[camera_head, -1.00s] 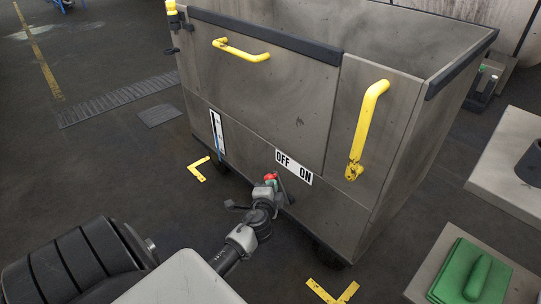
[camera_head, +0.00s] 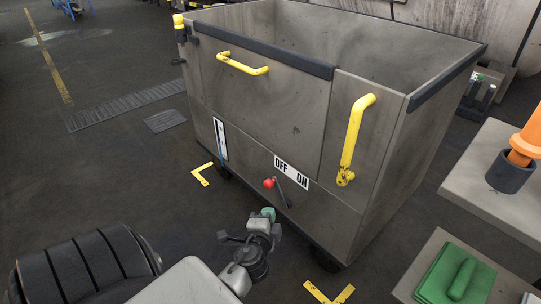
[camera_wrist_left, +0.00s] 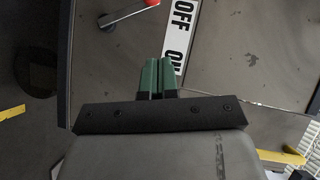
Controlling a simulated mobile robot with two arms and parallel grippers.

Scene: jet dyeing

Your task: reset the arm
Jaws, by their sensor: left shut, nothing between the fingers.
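My left gripper (camera_head: 267,213) is in front of the lower front of a big grey metal cart, apart from it. Its green fingers are shut and empty, and they also show in the left wrist view (camera_wrist_left: 157,78). A lever with a red knob (camera_head: 269,183) stands out from the cart front beside the OFF/ON label (camera_head: 292,172), its knob to the left of and below OFF. The knob also shows in the left wrist view (camera_wrist_left: 152,3), beyond the fingertips and not touched. My right gripper is not in view.
The grey cart (camera_head: 255,120) has yellow handles (camera_head: 355,135) on its front. A pedestal at right bears a dark cup (camera_head: 511,178) with an orange object (camera_head: 528,135). A green pad (camera_head: 455,270) lies on a lower block.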

